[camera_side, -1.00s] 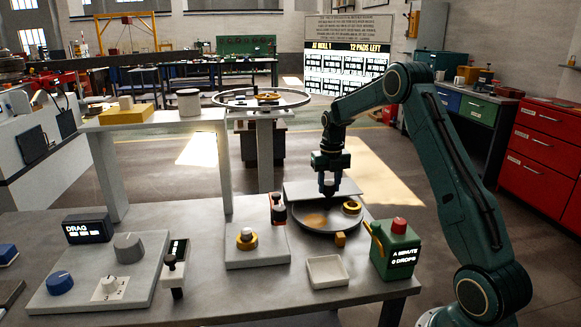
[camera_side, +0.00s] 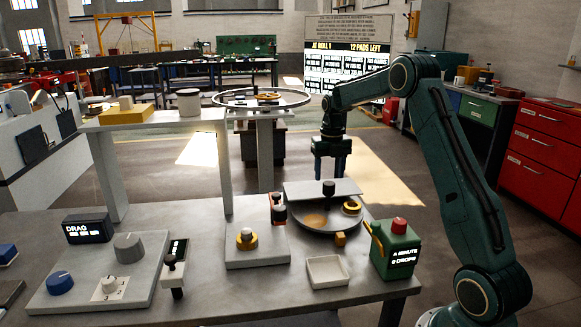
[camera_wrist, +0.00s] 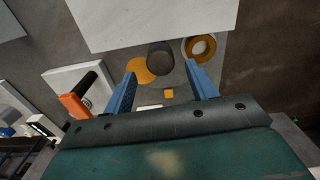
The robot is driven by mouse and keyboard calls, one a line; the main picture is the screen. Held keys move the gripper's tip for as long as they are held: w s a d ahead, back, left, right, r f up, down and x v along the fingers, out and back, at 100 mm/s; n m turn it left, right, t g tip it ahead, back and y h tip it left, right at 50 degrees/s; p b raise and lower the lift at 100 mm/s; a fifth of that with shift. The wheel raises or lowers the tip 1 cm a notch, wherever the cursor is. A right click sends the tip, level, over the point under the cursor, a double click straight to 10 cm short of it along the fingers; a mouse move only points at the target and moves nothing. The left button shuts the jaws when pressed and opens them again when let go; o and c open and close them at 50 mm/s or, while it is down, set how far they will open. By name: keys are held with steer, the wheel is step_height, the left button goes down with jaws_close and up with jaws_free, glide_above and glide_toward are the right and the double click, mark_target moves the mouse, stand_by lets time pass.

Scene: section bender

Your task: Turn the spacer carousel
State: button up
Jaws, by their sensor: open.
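The spacer carousel (camera_side: 308,227) is a dark round tray on the bench, partly under a grey cover plate (camera_side: 318,187). Its dark knob (camera_side: 329,188) stands upright near the plate's front edge. A yellow ring (camera_side: 352,208) sits on the tray's right side, and an orange disc (camera_side: 315,219) shows at its left. My gripper (camera_side: 330,178) is open and empty just above the knob, apart from it. In the wrist view, the knob (camera_wrist: 160,57) shows between and beyond the blue fingertips of my gripper (camera_wrist: 160,70), with the ring (camera_wrist: 187,47) to its right.
A green box with a red button (camera_side: 399,252) stands right of the tray. A small orange block (camera_side: 340,239) and a white dish (camera_side: 327,271) lie in front.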

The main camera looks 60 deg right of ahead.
mark_target(329, 183)
step_height(329, 183, up, 9)
steer(key=shift+r, duration=0.2)
stand_by(0.6)
steer(key=m, duration=1)
steer(key=shift+d+f, duration=0.1)
steer(key=shift+f, duration=0.1)
steer(key=shift+f, duration=0.1)
step_height(329, 183, down, 14)
steer(key=shift+r, duration=0.15)
stand_by(0.5)
